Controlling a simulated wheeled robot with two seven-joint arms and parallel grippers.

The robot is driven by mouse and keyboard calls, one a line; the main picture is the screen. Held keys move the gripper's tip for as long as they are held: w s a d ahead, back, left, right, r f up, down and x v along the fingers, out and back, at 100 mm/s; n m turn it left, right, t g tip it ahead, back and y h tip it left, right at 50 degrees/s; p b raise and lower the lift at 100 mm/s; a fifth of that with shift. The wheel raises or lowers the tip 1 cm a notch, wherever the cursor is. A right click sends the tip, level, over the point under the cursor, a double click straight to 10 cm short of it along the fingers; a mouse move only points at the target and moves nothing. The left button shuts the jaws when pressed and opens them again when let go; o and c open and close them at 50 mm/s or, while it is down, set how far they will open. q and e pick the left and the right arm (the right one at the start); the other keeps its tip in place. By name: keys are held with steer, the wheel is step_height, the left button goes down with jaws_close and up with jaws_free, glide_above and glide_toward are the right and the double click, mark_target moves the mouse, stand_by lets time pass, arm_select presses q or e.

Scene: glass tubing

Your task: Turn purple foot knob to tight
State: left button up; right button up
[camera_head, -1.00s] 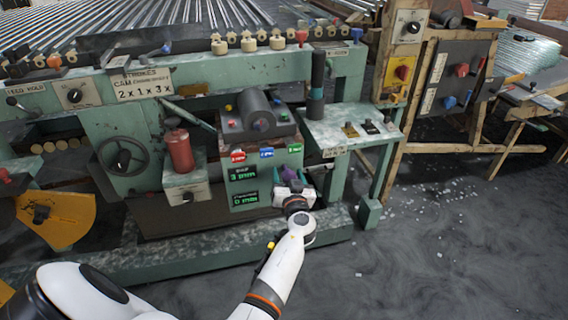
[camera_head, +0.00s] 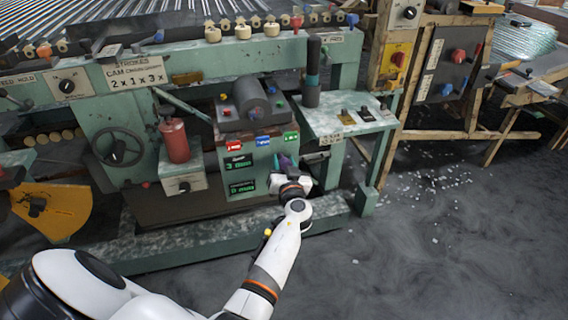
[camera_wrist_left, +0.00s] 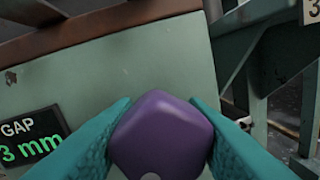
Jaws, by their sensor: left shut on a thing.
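The purple foot knob (camera_wrist_left: 162,136) fills the lower middle of the left wrist view, in front of a pale green machine panel (camera_wrist_left: 120,70). My left gripper (camera_wrist_left: 160,128) is shut on it, with one teal finger against each side. In the head view my left gripper (camera_head: 285,165) is at the machine's lower right front, beside the green displays. There the knob shows only as a small purple patch, mostly hidden by my wrist. The gap display (camera_head: 238,162) reads 3 mm, and the display below it (camera_head: 242,187) seems to read 0 mm. My right gripper is not in view.
Red, blue and green labels (camera_head: 263,141) sit above the displays. A red cylinder (camera_head: 174,141) and a handwheel (camera_head: 118,146) stand to the left. A green base beam (camera_head: 200,235) runs along the floor below my wrist. The floor at right is open, with scattered glass bits (camera_head: 430,190).

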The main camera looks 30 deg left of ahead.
arm_select(q)
steer(key=m, duration=0.3)
steer(key=shift+r+m+g, duration=0.1)
steer(key=shift+m+g, duration=0.2)
steer(key=m, duration=0.4)
steer(key=shift+r+p, duration=0.1)
steer(key=shift+p, duration=0.2)
steer(key=m+g+p, duration=0.1)
steer(key=m+p, duration=0.2)
steer(key=m, duration=0.5)
steer(key=shift+r+m, duration=0.1)
steer(key=shift+m, duration=0.2)
steer(key=m+g+y+p, duration=0.1)
steer(key=m+p, duration=0.3)
steer(key=m, duration=0.3)
steer(key=shift+m, duration=0.4)
steer(key=shift+m+p, duration=0.4)
steer(key=shift+m, duration=0.5)
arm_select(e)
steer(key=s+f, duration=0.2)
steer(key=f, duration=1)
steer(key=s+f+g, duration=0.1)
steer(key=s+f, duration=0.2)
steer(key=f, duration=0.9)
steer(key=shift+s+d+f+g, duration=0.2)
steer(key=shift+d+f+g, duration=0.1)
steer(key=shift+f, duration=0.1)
arm_select(q)
steer(key=shift+f, duration=0.2)
steer(key=o, duration=1)
